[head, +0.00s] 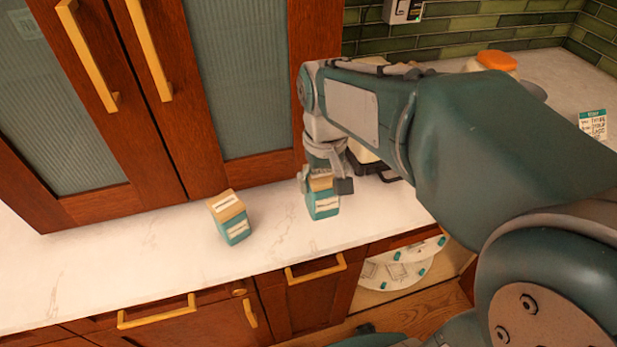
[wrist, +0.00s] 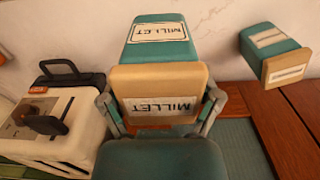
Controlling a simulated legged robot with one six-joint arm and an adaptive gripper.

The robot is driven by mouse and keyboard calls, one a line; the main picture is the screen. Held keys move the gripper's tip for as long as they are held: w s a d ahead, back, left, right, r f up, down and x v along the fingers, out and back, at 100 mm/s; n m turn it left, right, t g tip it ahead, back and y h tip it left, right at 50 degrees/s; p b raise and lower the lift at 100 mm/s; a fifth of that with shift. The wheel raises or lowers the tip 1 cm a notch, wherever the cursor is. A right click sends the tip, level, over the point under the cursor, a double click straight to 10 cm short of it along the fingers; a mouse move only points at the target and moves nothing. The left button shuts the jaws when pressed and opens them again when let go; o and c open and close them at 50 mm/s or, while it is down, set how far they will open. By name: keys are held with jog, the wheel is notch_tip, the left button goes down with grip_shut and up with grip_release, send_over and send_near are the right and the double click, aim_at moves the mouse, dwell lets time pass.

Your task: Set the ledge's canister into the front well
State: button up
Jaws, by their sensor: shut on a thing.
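A teal canister with a tan lid and a MILLET label (head: 323,207) stands upright at the counter, near its front edge. My gripper (head: 325,178) is shut on it from above. In the wrist view the canister's lid (wrist: 160,80) lies between my two fingers, with the teal body beyond it. I cannot tell whether its base touches the counter. A second teal canister with a tan lid (head: 230,218) stands on the counter to the left, apart from my gripper; it also shows in the wrist view (wrist: 268,42). I cannot make out a well for certain.
White round shelves (head: 400,270) with teal marks show in an open lower cabinet below the counter. A cream and black appliance (wrist: 60,125) stands close beside my gripper. Glazed cabinet doors (head: 240,70) rise behind. The white counter (head: 120,265) is clear at left.

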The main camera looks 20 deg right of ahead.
jog(key=shift+w+f, duration=0.7)
jog(key=shift+f, duration=0.65)
jog(key=shift+w+f, duration=0.65)
jog(key=shift+f, duration=0.65)
jog(key=shift+w+f, duration=0.7)
jog(key=shift+f, duration=0.65)
jog(key=o, duration=1.1)
jog(key=shift+f, duration=0.15)
